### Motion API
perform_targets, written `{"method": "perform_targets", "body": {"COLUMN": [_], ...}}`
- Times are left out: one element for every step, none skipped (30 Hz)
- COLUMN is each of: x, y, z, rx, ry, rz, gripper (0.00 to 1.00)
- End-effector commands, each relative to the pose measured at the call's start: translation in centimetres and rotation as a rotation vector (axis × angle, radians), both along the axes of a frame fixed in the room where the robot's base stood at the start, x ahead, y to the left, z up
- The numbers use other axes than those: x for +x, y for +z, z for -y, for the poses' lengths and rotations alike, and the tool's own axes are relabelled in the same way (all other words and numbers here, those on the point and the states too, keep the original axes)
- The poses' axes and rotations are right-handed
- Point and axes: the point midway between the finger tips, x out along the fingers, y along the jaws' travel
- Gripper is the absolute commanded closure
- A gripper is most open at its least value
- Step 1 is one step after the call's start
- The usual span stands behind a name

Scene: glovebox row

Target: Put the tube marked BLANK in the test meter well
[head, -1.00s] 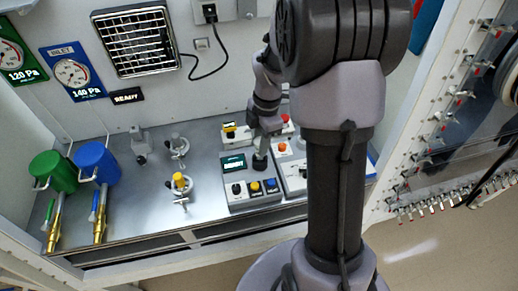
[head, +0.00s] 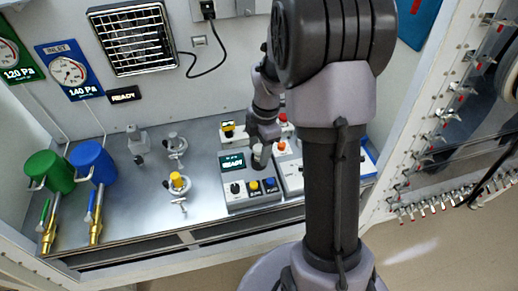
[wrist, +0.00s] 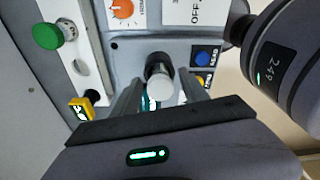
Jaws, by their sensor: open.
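The test meter (head: 236,200) is a grey box on the bench, with a lit display (head: 232,163) that appears to read READY, a black knob, a yellow button and a blue button. A pale round-topped tube (wrist: 160,91) with a dark band or collar behind it stands at the meter, end-on to the wrist camera. My gripper (wrist: 160,78) is open, with one finger on either side of the tube.
A neighbouring panel (head: 290,174) with an orange dial (wrist: 123,9) adjoins the meter. A green button (wrist: 47,36) and a yellow switch (wrist: 82,108) are close by. Valves and blue and green canisters (head: 92,162) stand left.

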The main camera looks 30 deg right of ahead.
Motion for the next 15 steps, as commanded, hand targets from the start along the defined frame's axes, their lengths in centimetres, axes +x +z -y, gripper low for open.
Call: {"method": "perform_targets", "body": {"x": [0.0,0.0,0.0,0.0,0.1,0.1,0.1,0.1,0.1,0.0,0.0,0.1,0.0,0.0,0.0], "y": [0.1,0.3,0.8,1.3,2.0,3.1,4.0,5.0,6.2,7.1,7.9,9.0,9.6,10.2,10.9], "z": [0.0,0.0,0.0,0.1,0.2,0.3,0.4,0.6,0.7,0.8,0.9,1.0,1.1,1.2,1.2], "rx": [0.0,0.0,0.0,0.0,-0.001,-0.001,-0.002,-0.002,-0.001,-0.001,-0.002,-0.001,-0.001,-0.001,-0.001], "ry": [0.0,0.0,0.0,0.0,0.0,-0.001,-0.001,-0.002,-0.002,-0.001,0.0,-0.002,-0.001,-0.001,-0.001], "rz": [0.0,0.0,0.001,0.002,0.003,0.004,0.004,0.005,0.005,0.003,0.004,0.005,0.003,0.003,0.002], "gripper": [0.48,0.48,0.48,0.48,0.48,0.48,0.48,0.48,0.48,0.48,0.48,0.48,0.48,0.48,0.48]}}
